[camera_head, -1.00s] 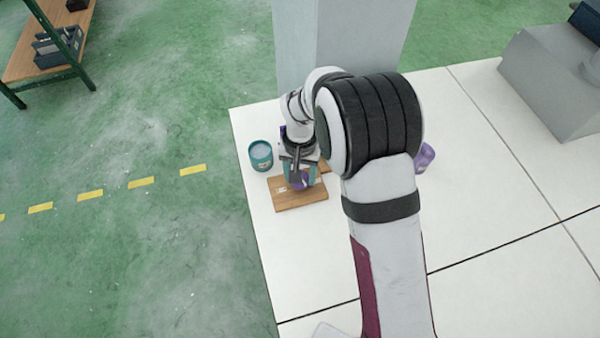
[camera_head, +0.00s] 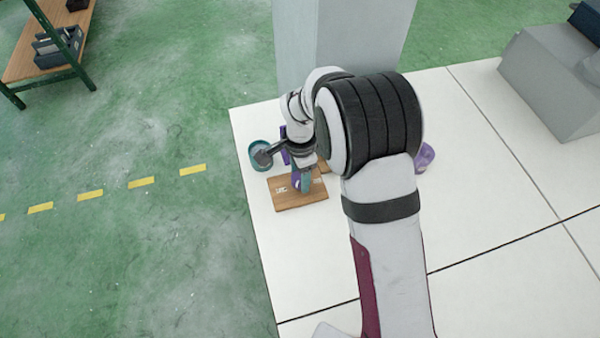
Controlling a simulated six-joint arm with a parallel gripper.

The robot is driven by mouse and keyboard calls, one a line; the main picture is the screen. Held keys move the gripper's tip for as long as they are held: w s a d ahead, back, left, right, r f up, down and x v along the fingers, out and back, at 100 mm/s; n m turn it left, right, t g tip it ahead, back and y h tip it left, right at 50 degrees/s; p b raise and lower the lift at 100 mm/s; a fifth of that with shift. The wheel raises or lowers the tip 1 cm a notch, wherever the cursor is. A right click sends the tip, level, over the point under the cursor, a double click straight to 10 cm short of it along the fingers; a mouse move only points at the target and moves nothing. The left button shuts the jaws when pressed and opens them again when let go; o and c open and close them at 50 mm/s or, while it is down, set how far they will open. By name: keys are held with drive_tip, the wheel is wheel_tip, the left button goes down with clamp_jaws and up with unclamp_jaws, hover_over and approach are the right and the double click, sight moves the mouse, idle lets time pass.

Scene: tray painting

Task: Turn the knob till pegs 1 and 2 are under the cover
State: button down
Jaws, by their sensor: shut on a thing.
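A wooden board (camera_head: 287,204) lies on the white table with small white labels on its top. My gripper (camera_head: 302,184) points down over the board, its teal fingers close together. It is shut on a purple part (camera_head: 296,182), which looks like the knob and is mostly hidden by the fingers. My wrist is turned so that a dark arm-like part of it sticks out to the left. I cannot make out pegs 1 and 2 or the cover; the gripper and wrist hide much of the board's far side.
A teal cup (camera_head: 256,163) stands just left of the board, partly behind the dark wrist part. A purple object (camera_head: 425,157) lies right of my arm. A grey column (camera_head: 340,45) rises behind. The table's left edge is close to the cup and board.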

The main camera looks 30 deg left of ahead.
drive_tip(key=m, duration=0.5)
drive_tip(key=shift+m, duration=0.3)
drive_tip(key=m, duration=0.4)
drive_tip(key=shift+m, duration=0.6)
drive_tip(key=shift+c, duration=1.2)
unclamp_jaws()
wheel_tip(320, 180, up, 16)
drive_tip(key=shift+f, duration=0.1)
